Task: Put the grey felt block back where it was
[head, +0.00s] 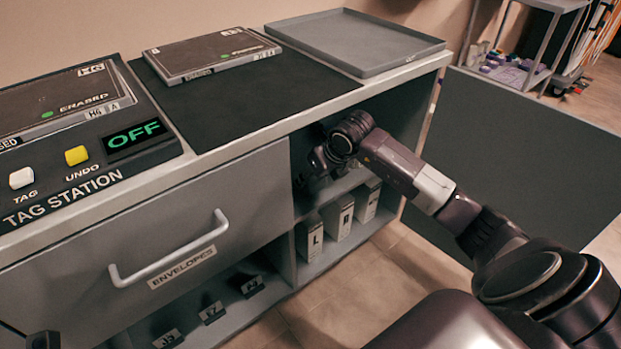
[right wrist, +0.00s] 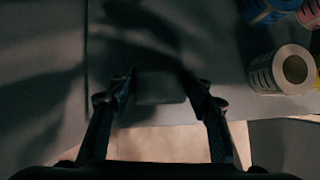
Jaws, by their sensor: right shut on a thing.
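My right gripper (head: 318,168) reaches into the upper open compartment of the cabinet in the head view. In the right wrist view its two fingers (right wrist: 160,88) are shut on the grey felt block (right wrist: 160,87), which is dim and in shadow. The block sits over or on the compartment's grey shelf (right wrist: 200,30), near its front edge; I cannot tell whether it touches. The block is hidden in the head view. A small dark piece at the bottom left of the head view looks like the tip of my left gripper (head: 43,340); its jaws do not show.
An open cabinet door (head: 530,140) is at the right. White boxes (head: 340,218) stand below. A grey tray (head: 425,44) lies on top.

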